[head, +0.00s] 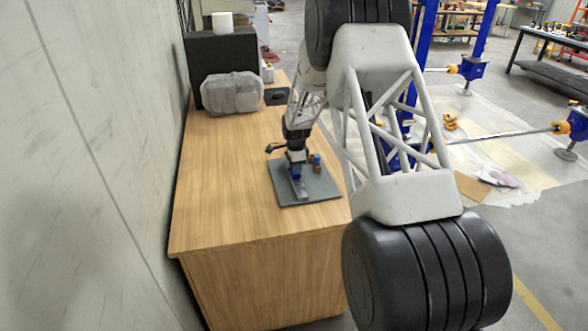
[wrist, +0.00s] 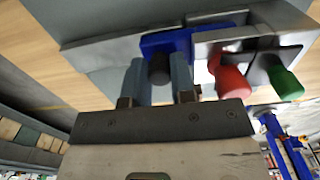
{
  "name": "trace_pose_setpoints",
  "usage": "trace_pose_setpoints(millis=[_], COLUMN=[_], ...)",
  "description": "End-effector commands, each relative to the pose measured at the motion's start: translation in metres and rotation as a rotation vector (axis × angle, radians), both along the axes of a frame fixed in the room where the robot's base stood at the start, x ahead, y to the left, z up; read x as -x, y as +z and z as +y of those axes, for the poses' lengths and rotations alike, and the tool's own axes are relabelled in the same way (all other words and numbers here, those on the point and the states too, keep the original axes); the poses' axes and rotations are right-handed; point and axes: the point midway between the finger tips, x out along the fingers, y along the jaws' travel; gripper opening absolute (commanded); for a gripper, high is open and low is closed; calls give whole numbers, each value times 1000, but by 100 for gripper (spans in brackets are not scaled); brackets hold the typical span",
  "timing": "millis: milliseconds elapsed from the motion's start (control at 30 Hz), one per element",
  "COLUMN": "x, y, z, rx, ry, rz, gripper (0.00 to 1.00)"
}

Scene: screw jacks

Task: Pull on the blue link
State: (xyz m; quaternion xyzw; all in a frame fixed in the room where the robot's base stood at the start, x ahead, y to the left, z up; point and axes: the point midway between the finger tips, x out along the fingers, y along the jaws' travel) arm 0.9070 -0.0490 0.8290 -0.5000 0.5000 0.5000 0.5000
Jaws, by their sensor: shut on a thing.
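The blue link (wrist: 165,42) is a blue block on a grey metal fixture (wrist: 110,52) in the wrist view, with a dark round knob (wrist: 159,70) on its near side. My gripper (wrist: 160,64) has its two grey-blue fingers on either side of this knob, shut on the link by the knob. The fingers hide part of the contact. In the head view the blue link (head: 295,172) shows small on the fixture, below my gripper (head: 295,159), which points down and partly covers it.
A red knob (wrist: 230,82) and a green knob (wrist: 286,84) stand right of the link, close to the right finger. The fixture is on a grey mat (head: 322,190) on a wooden bench (head: 225,190). A wrapped bundle (head: 232,93) lies farther back. The bench's left side is clear.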

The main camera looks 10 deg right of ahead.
Motion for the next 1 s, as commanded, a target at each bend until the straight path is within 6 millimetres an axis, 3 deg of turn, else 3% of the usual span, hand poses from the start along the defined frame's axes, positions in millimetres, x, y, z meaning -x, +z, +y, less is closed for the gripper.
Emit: trace_pose_setpoints(millis=[933,967,1000], x=[4,5,5], y=[0,0,0], z=[0,0,0], rx=[0,0,0], ry=[0,0,0], rz=[1,1,1], gripper=[0,26,32])
